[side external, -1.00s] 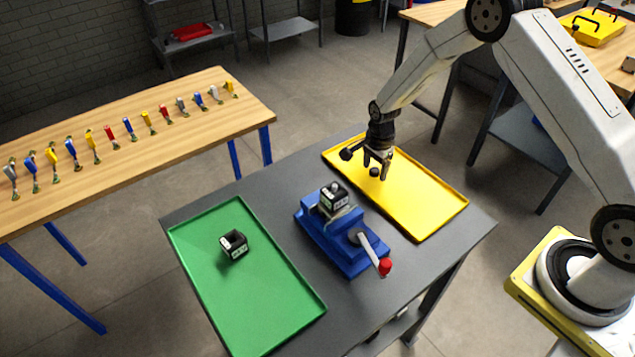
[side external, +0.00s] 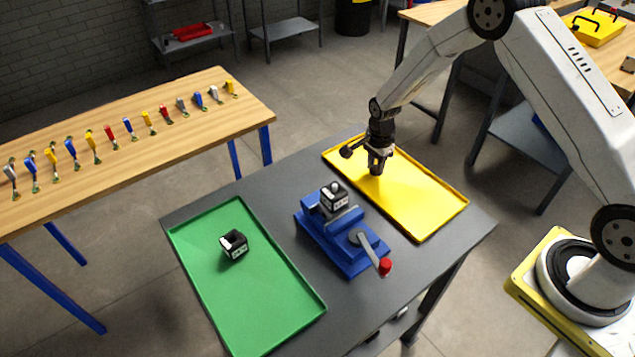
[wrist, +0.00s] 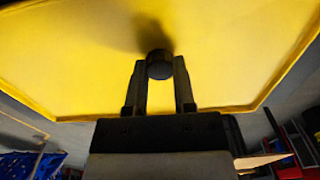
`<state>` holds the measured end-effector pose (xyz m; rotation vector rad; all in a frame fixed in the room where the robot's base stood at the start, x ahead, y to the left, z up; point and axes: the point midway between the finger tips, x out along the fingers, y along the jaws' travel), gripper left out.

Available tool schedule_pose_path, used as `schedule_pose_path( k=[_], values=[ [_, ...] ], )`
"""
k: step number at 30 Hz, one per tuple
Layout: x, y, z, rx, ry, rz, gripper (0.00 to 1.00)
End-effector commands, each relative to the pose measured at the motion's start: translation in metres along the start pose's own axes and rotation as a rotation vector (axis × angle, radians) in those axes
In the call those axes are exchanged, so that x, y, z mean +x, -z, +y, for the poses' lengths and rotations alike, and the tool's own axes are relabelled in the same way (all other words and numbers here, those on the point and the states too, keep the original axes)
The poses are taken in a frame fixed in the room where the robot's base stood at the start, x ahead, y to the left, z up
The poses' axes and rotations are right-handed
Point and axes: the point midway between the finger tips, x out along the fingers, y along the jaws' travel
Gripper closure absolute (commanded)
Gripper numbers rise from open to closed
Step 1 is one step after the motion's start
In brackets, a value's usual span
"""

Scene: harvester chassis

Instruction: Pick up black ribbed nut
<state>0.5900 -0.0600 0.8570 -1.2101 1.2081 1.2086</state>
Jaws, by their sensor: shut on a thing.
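The black ribbed nut (wrist: 160,65) is a small dark round piece between my fingertips in the wrist view. My gripper (side external: 376,170) is shut on it, low over the yellow tray (side external: 425,205), pointing down. In the wrist view my gripper (wrist: 160,75) has one finger on each side of the nut. In the side view the nut (side external: 376,172) is mostly hidden by the fingers. I cannot tell whether it still touches the tray floor.
A blue vise (side external: 340,240) with a red-tipped handle holds a black and white block (side external: 334,197) near the tray. A green tray (side external: 285,290) at left holds another black and white block (side external: 234,244). The yellow tray is otherwise bare.

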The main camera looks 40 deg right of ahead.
Motion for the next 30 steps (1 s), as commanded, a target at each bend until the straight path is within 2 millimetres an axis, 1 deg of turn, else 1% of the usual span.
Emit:
schedule_pose_path(
  k=[5, 8, 14, 23, 24, 30],
  values=[
    [-0.015, 0.0, 0.0, 0.0, 0.001, 0.0, 1.0],
    [-0.027, 0.0, 0.0, 0.0, 0.002, 0.0, 1.0],
    [-0.046, -0.002, 0.018, 0.0, -0.001, 0.0, 1.0],
    [-0.084, -0.005, 0.048, 0.0, 0.001, 0.0, 1.0],
    [-0.088, -0.005, 0.053, 0.0, 0.001, 0.0, 1.0],
    [-0.101, -0.009, 0.085, 0.0, 0.0, 0.0, 1.0]
  ],
)
